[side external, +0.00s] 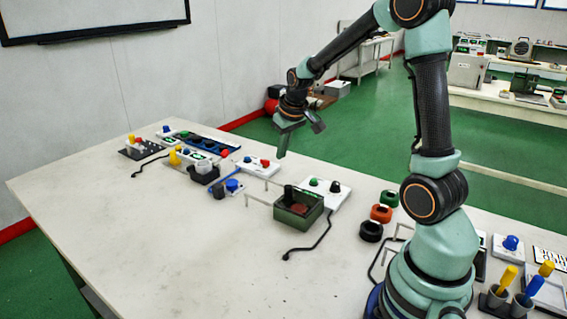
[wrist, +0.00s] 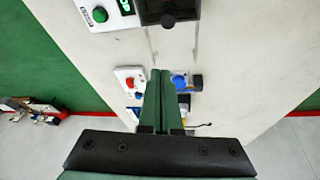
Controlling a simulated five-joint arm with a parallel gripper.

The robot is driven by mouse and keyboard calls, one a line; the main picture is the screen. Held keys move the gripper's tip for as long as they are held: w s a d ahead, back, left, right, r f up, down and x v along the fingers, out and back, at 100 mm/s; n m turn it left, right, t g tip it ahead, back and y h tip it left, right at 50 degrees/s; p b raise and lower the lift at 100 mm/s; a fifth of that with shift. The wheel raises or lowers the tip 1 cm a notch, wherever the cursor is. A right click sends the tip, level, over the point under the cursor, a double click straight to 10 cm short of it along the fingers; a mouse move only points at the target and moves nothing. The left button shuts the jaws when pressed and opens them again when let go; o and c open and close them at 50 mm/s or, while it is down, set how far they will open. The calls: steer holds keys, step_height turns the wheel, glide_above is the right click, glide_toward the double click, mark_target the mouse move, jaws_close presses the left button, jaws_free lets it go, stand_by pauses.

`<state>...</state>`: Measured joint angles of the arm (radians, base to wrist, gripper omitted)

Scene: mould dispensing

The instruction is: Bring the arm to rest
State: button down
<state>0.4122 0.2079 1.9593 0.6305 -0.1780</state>
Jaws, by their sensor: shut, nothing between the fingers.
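My gripper (side external: 283,148) hangs in the air above the far part of the white table (side external: 120,240), fingers pointing down, apart from everything on it. In the wrist view its two green fingers (wrist: 160,75) lie side by side, shut with nothing between them. Beneath it in the side view are a white panel with blue and red buttons (side external: 258,167) and a green open box (side external: 298,212) with a dark knob-like part. In the wrist view the fingers cover part of the panels below.
Several button panels and small devices line the table's far end, such as a blue-knobbed unit (side external: 232,187). Black, orange and green rings (side external: 381,213) lie near my base. Yellow and blue handled tools (side external: 508,278) stand at right. The table's left front is clear.

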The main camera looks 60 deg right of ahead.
steer(key=s+a+r+n+t, duration=0.1)
steer(key=s+a+r, duration=0.3)
steer(key=a, duration=0.5)
steer(key=s+a+r+n+t+y, duration=0.1)
steer(key=s+a+r, duration=0.4)
steer(key=s+a, duration=0.4)
steer(key=shift+n+y, duration=0.3)
